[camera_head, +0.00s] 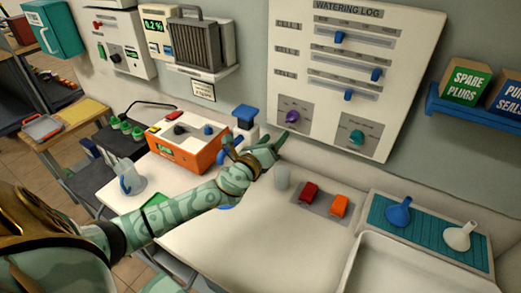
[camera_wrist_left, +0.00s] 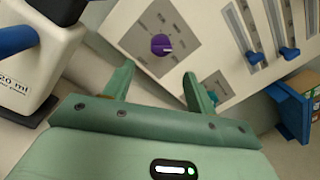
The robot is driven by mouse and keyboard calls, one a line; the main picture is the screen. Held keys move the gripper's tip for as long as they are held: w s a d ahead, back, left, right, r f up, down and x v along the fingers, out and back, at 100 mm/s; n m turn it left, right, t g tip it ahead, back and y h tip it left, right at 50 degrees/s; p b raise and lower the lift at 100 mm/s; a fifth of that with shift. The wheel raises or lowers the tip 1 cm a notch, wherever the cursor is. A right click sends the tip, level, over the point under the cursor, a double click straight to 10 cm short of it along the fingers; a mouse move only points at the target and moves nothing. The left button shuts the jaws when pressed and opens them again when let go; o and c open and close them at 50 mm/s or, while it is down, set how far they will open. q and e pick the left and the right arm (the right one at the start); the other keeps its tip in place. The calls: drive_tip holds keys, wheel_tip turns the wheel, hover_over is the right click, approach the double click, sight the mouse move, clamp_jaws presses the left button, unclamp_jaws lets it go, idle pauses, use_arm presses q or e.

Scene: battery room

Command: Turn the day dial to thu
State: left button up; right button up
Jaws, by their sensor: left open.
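The white watering log panel (camera_head: 335,95) on the wall carries a purple dial (camera_head: 292,116) at its lower left and a teal dial (camera_head: 357,137) at its lower right. The dial lettering is too small to read, so I cannot tell which is the day dial. My left gripper (camera_head: 272,147) is open and empty, just below and left of the purple dial, apart from it. In the left wrist view the purple dial (camera_wrist_left: 161,45) lies beyond the gap between the open fingers (camera_wrist_left: 159,82). A pale pointer mark shows on its right side. My right gripper is not in view.
A blue shelf (camera_head: 470,112) juts out at right.

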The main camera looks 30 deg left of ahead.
use_arm(q)
drive_tip(key=s, duration=0.6)
drive_tip(key=shift+s+f, duration=0.2)
drive_tip(key=shift+s, duration=0.2)
drive_tip(key=shift+s+f, duration=0.1)
